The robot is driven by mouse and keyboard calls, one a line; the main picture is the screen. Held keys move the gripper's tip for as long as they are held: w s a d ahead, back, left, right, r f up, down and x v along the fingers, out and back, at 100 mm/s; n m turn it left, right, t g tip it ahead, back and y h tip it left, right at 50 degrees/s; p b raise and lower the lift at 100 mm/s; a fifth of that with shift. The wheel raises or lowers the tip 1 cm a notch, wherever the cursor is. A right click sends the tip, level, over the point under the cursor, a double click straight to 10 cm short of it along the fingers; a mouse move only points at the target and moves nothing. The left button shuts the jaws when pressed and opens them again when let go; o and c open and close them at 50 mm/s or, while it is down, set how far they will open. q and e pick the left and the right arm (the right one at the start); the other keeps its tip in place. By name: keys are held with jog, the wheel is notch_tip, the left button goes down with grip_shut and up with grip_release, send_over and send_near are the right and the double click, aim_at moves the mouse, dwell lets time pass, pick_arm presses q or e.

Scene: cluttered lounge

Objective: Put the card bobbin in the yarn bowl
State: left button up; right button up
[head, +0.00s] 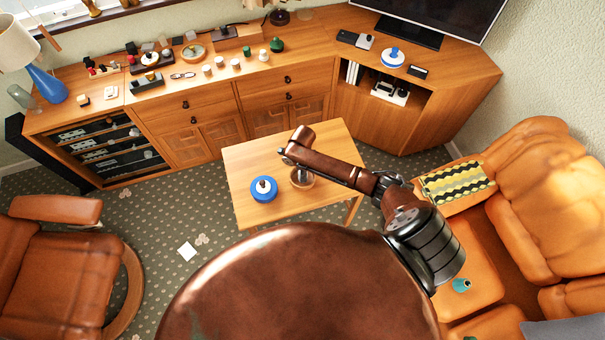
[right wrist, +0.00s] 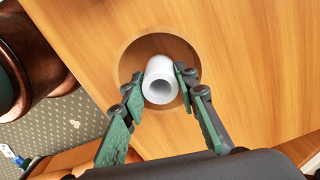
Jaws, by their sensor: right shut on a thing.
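The card bobbin (right wrist: 159,82) is a white hollow tube, held between the fingertips of my right gripper (right wrist: 160,84) in the right wrist view. Behind it in that view is the round wooden yarn bowl (right wrist: 128,66), and the tube lies within the outline of its rim. I cannot tell how high the tube is above the bowl's floor. In the head view the yarn bowl (head: 303,183) stands on the small wooden table (head: 240,160), partly covered by my right arm. The right gripper and bobbin are hard to make out there. My left gripper is not in view.
A long sideboard (head: 190,105) behind carries many small items. An orange armchair (head: 50,255) stands left, and an orange sofa (head: 545,190) right.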

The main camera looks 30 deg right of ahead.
jog(key=shift+f, duration=0.25)
jog(key=o, duration=0.7)
jog(key=shift+f, duration=0.1)
jog(key=shift+c, duration=0.2)
notch_tip(320, 180, up, 12)
jog(key=p, duration=0.2)
jog(key=shift+r, duration=0.2)
jog(key=shift+f, duration=0.1)
